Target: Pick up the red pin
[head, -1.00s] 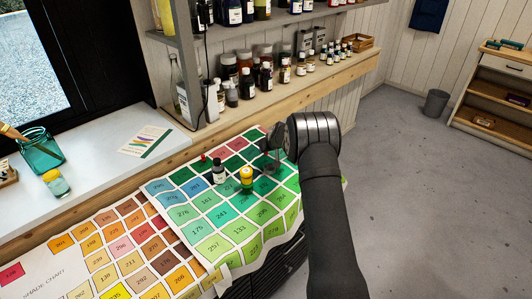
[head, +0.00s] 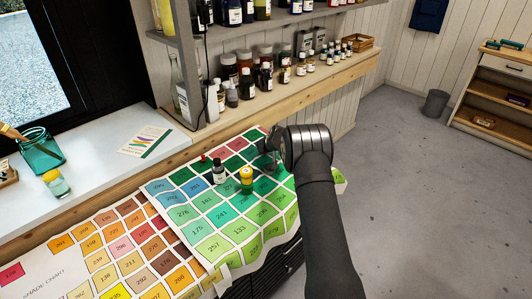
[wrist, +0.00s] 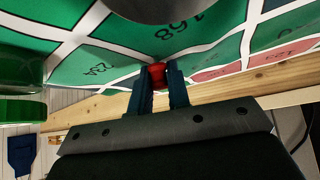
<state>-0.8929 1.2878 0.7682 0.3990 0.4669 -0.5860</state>
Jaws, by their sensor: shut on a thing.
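In the wrist view the red pin (wrist: 157,75) sits between the fingertips of my gripper (wrist: 158,82), against the green part of the shade chart (wrist: 70,40). The jaws are shut on it. In the head view my gripper (head: 270,156) is low over the far right part of the chart, and the pin in its jaws cannot be made out there. A small red thing (head: 203,158) also stands on the chart, left of the gripper; its shape is too small to tell.
A shelf with several bottles (head: 232,93) is behind. A glass jar (head: 41,152) stands at far left.

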